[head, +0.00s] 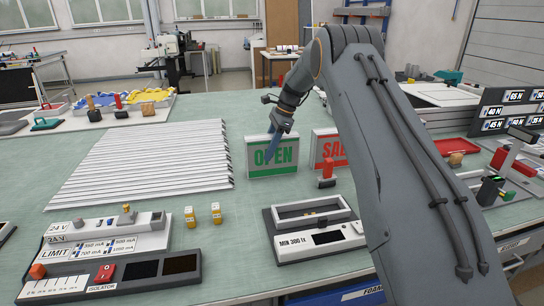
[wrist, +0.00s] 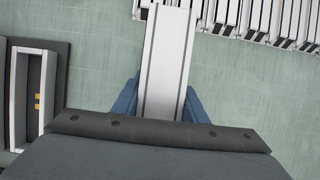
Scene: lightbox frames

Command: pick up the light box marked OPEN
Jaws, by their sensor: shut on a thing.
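The light box marked OPEN (head: 285,170) stands upright on the green bench, with green letters on white and a green lower band.
A red SALE light box (head: 331,148) stands close at right, partly behind my arm. Long white strips (head: 150,160) lie at left. A light-meter tray (head: 312,228), two small yellow parts (head: 203,214) and a control panel (head: 110,260) are in front.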

